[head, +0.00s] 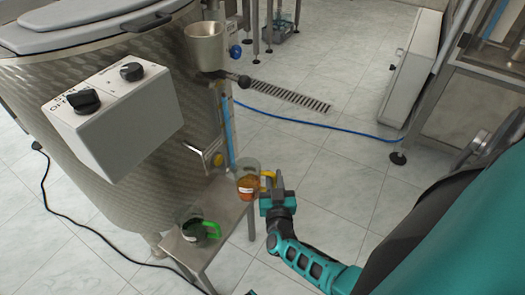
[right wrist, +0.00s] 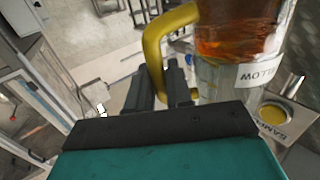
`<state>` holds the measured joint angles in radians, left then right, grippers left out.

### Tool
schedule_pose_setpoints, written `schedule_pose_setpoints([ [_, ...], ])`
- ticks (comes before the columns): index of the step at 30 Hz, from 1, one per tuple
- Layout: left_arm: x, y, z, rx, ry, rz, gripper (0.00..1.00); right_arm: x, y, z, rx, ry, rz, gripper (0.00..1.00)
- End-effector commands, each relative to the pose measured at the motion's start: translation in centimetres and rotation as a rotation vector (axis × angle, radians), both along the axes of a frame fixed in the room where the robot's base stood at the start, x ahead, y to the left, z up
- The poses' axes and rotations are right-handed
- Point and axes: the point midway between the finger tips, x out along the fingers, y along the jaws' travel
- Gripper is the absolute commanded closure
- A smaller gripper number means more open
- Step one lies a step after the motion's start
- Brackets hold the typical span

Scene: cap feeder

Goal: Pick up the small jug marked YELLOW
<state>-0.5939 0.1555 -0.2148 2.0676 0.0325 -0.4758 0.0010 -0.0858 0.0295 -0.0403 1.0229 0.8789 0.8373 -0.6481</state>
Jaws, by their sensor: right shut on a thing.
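The small clear jug (head: 248,182) with amber liquid and a yellow handle is at the right end of the small metal bench. In the right wrist view the jug (right wrist: 240,45) fills the upper right, and its white label shows the letters "LLOW", the rest turned out of sight. My right gripper (head: 268,184) is shut on the yellow handle; its dark fingers (right wrist: 178,85) are at the handle in the right wrist view. I cannot tell whether the jug's base touches the bench.
A second jug with a green handle (head: 202,230) stands on the bench (head: 222,255). A big metal vat (head: 135,190) with a control box (head: 115,115) stands close at left. A blue hose (head: 320,128) crosses the tiled floor. Open floor lies right of the bench.

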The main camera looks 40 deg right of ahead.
Motion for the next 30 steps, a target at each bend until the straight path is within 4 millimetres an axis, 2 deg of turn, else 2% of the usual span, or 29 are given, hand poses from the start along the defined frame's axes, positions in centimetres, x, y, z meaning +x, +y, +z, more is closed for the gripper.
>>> schedule_pose_setpoints([
  [18,0.0,0.0,1.7,-0.002,0.002,0.002,0.57,-7.8,-3.2,0.1,-0.001,-0.002,-0.001,1.0],
  [30,0.0,-0.2,2.1,-0.009,0.001,0.006,0.57,-10.8,-4.5,0.1,-0.001,-0.003,0.0,1.0],
])
